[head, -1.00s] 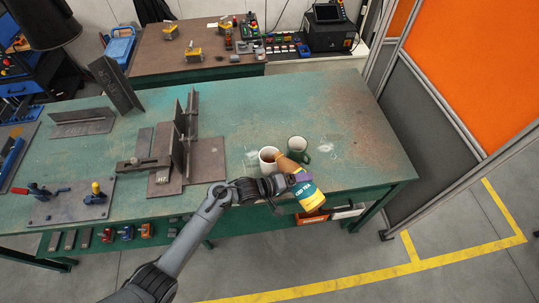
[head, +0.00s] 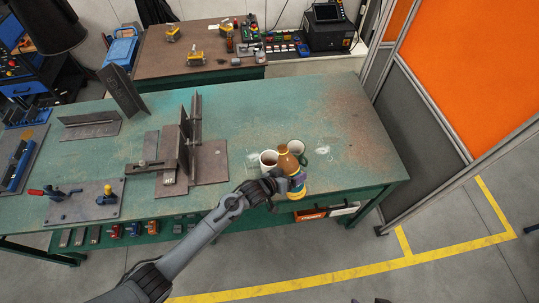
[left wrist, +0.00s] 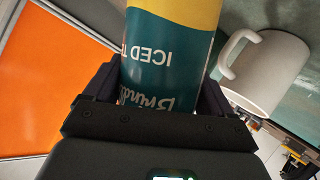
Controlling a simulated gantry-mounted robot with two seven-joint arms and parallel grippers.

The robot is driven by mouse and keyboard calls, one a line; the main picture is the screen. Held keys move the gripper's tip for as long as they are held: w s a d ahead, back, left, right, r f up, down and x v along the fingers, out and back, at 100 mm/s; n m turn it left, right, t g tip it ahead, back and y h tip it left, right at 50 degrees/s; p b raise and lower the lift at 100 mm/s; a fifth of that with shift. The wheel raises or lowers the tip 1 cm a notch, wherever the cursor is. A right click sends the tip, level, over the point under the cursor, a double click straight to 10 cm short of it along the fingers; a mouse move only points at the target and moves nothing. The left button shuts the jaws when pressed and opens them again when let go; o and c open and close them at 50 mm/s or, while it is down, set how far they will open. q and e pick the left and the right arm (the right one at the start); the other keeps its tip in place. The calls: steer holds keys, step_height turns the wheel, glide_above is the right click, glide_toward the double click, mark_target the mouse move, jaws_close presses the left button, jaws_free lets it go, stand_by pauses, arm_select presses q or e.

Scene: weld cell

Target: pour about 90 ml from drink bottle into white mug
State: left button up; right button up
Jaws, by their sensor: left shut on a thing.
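My left gripper (head: 284,185) is shut around the drink bottle (head: 289,164), above the front edge of the green table. The bottle has a brown top and a teal and yellow label. It stands closer to upright, its top just right of the white mug (head: 263,166). The white mug stands on the table with brown liquid inside. In the left wrist view the label reads "ICED T" upside down between my fingers (left wrist: 160,92), and the white mug (left wrist: 268,75) shows to the right, handle towards the bottle. My right gripper is not in view.
Steel plates and a fixture (head: 180,155) stand left of the mugs. The table (head: 350,130) is clear to the right. An orange and grey partition (head: 420,110) stands beyond its right end.

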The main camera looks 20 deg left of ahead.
mark_target(287, 164)
arm_select(q)
steer(key=shift+r+m+y, duration=0.1)
steer(key=shift+m+y, duration=0.2)
steer(key=shift+m, duration=0.1)
steer(key=r+p, duration=0.1)
steer(key=r, duration=0.1)
steer(key=r+m+t+y+p, duration=0.1)
steer(key=r+p, duration=0.1)
steer(key=a+r+m+p, duration=0.1)
steer(key=r+p, duration=0.1)
steer(key=shift+w+r+t, duration=0.2)
steer(key=shift+w+t, duration=0.1)
steer(key=shift+w, duration=0.05)
steer(key=shift+r+m+y, duration=0.3)
steer(key=shift+r, duration=0.05)
stand_by(0.6)
stand_by(0.8)
steer(key=shift+a+f, duration=0.1)
stand_by(0.7)
